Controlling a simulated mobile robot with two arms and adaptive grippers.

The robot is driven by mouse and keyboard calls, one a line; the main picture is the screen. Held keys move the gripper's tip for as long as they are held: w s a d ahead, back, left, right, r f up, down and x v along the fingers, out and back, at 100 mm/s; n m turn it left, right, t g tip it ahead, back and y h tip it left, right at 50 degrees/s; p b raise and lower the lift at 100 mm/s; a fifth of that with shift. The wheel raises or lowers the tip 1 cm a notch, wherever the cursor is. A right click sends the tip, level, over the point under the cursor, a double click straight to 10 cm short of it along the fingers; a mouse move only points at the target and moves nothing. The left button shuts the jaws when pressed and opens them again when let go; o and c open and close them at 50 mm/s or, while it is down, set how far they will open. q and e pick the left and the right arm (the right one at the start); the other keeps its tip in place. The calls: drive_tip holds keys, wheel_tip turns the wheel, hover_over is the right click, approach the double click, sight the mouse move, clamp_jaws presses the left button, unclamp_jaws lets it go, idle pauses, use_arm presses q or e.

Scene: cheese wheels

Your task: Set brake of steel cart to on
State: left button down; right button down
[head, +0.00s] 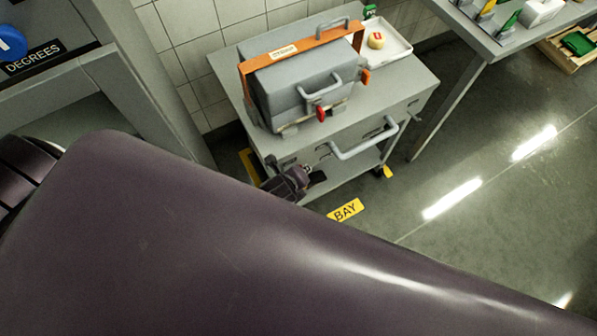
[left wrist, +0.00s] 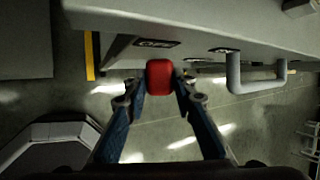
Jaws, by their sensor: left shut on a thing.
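The grey steel cart (head: 405,88) stands against the tiled wall in the head view. Its front also fills the top of the left wrist view (left wrist: 215,20). My left gripper (left wrist: 160,80) is shut on a red knob (left wrist: 159,74), one finger on each side, at the cart's front. Small dark labels (left wrist: 157,43) sit on the cart face behind the knob; I cannot read them surely. In the head view my left gripper (head: 298,180) is at the cart's lower left, partly hidden behind my purple arm, and the knob cannot be made out. My right gripper is not in view.
The cart's push handle (head: 365,142) sticks out to the right of my gripper. A grey press with an orange band (head: 305,48) and a white tray (head: 398,48) are on the cart top. A yellow BAY mark (head: 345,210) lies on open floor.

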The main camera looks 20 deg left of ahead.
use_arm(q)
drive_tip(key=shift+w+d+r+p, duration=0.55)
drive_tip(key=shift+w+d+r, duration=0.05)
drive_tip(key=shift+w+r, duration=0.3)
drive_tip(key=shift+w+d+p, duration=1.1)
drive_tip(key=shift+w+d, duration=0.25)
drive_tip(key=shift+w, duration=0.25)
drive_tip(key=c, duration=1.7)
unclamp_jaws()
drive_tip(key=shift+f, duration=0.1)
drive_tip(key=shift+o, duration=0.5)
drive_tip(key=shift+f, duration=0.1)
drive_tip(key=shift+s+a, duration=0.15)
drive_tip(key=shift+s, duration=0.05)
